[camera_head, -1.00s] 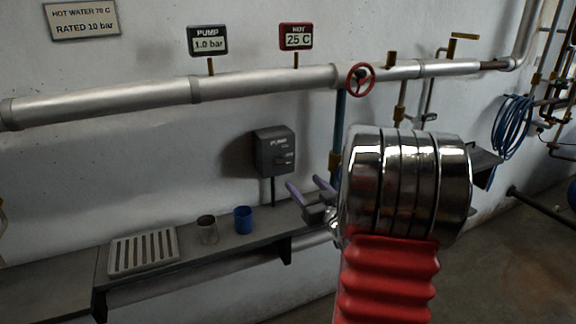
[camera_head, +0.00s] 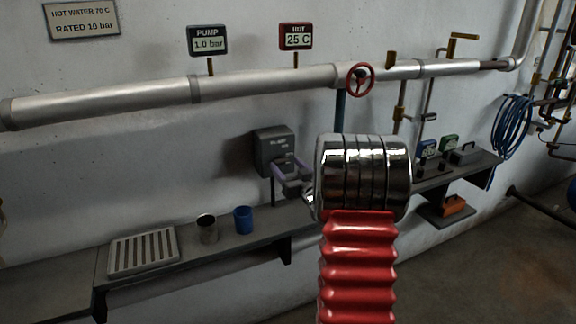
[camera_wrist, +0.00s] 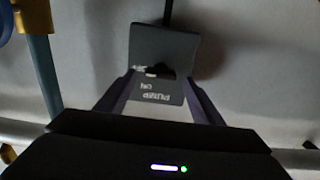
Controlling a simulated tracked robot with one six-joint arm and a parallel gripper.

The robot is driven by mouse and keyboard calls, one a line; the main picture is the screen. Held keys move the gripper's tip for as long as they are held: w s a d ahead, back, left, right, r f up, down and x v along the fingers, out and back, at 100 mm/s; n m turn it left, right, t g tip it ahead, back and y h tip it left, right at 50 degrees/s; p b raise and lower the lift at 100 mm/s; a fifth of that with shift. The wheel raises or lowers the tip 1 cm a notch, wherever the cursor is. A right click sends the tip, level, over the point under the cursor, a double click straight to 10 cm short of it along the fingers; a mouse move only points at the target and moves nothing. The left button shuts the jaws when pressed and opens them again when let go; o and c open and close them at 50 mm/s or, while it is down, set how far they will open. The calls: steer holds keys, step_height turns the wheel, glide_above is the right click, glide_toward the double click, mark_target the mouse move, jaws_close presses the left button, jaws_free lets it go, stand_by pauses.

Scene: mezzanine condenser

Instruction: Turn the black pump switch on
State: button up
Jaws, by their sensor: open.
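The pump switch is a dark grey box (camera_head: 270,147) on the wall, marked PUMP, with a cable running down from it. In the wrist view the box (camera_wrist: 175,50) appears upside down, with PUMP and ON lettering and a small black knob (camera_wrist: 160,71) on its face. My gripper (camera_head: 287,168) is in front of the lower part of the box and hides some of it. In the wrist view my gripper (camera_wrist: 160,80) is open, with one purple finger on each side of the knob. I cannot tell whether the fingers touch the box.
A pipe with a red valve wheel (camera_head: 360,79) runs above. A shelf below holds a slotted tray (camera_head: 144,252), a metal cup (camera_head: 207,228) and a blue cup (camera_head: 243,219). Another shelf at right holds an orange item (camera_head: 453,205). Gauges read PUMP 1.0 bar (camera_head: 207,41) and HOT 25 C (camera_head: 296,37).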

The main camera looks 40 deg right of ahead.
steer(key=shift+w+d, duration=0.15)
steer(key=shift+w, duration=0.5)
steer(key=shift+c, duration=0.5)
